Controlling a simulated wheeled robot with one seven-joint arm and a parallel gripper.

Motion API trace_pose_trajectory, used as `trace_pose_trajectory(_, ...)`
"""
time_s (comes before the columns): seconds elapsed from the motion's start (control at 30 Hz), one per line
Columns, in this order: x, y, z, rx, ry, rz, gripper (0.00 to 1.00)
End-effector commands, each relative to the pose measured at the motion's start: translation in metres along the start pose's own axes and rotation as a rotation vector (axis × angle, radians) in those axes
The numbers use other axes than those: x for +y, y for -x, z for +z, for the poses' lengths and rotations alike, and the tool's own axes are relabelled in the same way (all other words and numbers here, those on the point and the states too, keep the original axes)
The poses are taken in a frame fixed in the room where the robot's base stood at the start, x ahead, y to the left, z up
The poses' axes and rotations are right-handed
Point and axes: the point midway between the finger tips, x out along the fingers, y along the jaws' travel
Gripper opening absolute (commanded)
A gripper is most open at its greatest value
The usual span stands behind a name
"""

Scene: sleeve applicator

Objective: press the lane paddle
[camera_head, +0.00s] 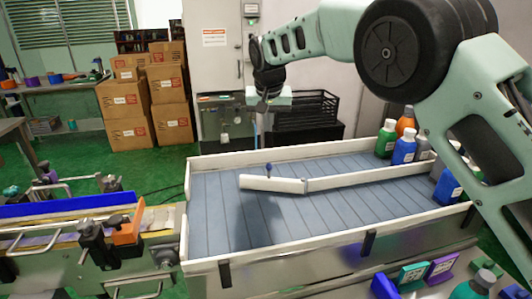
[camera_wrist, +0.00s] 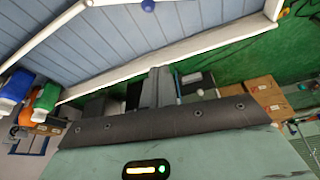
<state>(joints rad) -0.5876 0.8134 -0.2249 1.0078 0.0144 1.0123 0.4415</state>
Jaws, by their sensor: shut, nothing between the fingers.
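The lane paddle (camera_head: 272,184) is a short white bar on the slatted blue-grey table, joined at its right end to a long white divider (camera_head: 375,174). A blue knob (camera_head: 268,168) stands at the paddle; a blue knob also shows at the top edge of the wrist view (camera_wrist: 148,5). My gripper (camera_head: 268,104) hangs in the air above the far side of the table, higher than the paddle and apart from it. In the wrist view its dark fingers (camera_wrist: 155,86) are together and empty. Most of the paddle is outside the wrist view.
White rails (camera_head: 290,153) edge the table (camera_head: 225,215). Several bottles (camera_head: 404,149) stand at its right end. A conveyor with black and orange clamps (camera_head: 126,232) adjoins on the left. Black crates (camera_head: 302,118) are behind. The table around the paddle is clear.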

Motion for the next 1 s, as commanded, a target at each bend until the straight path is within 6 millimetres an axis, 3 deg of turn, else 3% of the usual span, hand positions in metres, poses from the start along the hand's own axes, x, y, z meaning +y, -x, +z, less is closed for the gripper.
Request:
trace_pose_trajectory(0.37,0.0,-0.009,0.0,-0.001,0.001,0.0,0.0)
trace_pose_trajectory(0.83,0.001,-0.099,0.001,-0.003,0.001,0.001,0.0)
trace_pose_trajectory(1.0,0.0,-0.095,0.018,-0.001,0.002,-0.001,0.0)
